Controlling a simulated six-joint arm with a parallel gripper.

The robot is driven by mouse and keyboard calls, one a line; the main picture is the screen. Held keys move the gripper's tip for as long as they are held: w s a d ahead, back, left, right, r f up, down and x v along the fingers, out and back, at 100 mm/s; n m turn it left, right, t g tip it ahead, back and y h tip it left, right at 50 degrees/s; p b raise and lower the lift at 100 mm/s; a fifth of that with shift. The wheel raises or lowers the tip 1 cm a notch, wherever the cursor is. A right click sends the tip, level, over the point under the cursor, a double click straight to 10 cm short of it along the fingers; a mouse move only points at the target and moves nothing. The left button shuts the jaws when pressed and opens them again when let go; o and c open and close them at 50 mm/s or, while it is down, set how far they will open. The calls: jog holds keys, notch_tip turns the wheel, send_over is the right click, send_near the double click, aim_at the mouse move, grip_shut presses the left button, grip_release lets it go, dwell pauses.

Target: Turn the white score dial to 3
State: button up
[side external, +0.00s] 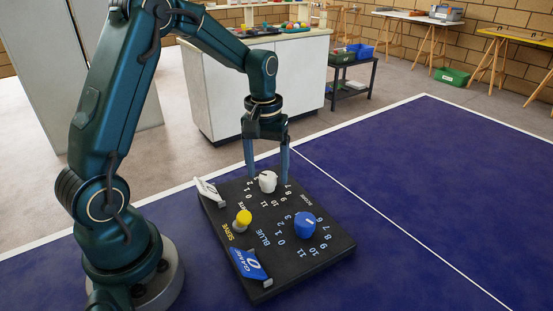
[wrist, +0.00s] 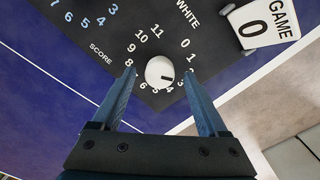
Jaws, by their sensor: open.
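The white score dial (side external: 267,181) is a round knob on the black scoreboard (side external: 325,257), ringed by printed numbers. In the wrist view the white dial (wrist: 155,67) shows a dark mark pointing right, toward the 2 and 3 side; I cannot tell which number exactly. My gripper (side external: 268,177) points down over the dial, fingers open on either side of it. In the wrist view my gripper (wrist: 160,73) shows a gap between each finger and the dial. The fingertips cover some numbers, including around 2 and 7.
A blue dial (side external: 305,226) and a yellow knob (side external: 243,217) stand on the same board. A white flip card (side external: 207,190) and a blue flip card (side external: 249,264) sit along its left edge. The blue table (side external: 440,170) is clear to the right.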

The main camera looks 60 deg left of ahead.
jog(key=shift+f, duration=0.3)
grip_shut()
jog(key=m, duration=0.5)
jog(key=shift+m, duration=0.4)
grip_release()
